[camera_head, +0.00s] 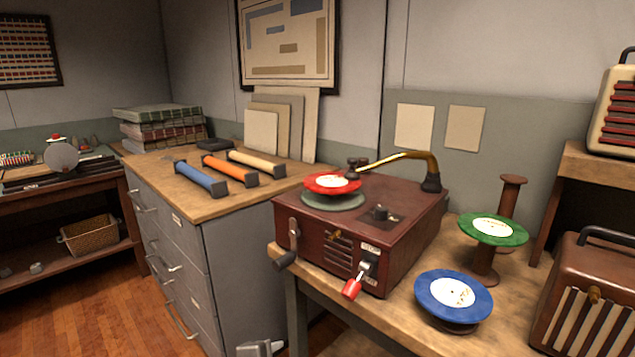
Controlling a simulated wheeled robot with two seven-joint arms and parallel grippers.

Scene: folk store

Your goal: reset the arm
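The record player (355,235) is a dark red wooden box on the wooden bench. A red record (331,182) with a white label lies on its green platter (333,201). The brass tone arm (400,156) curves from a dark pivot at the back right corner toward the record, its black head (356,166) at the record's back right edge. I cannot tell if the head touches the record. A small grey part at the bottom edge, left of centre, looks like the tip of my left gripper (261,348); its fingers are not clear. My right gripper is not in view.
A blue record (453,295) and a green record (493,229) rest on stands to the right. A brown radio (590,295) is at the right edge. A grey cabinet (245,270) stands left.

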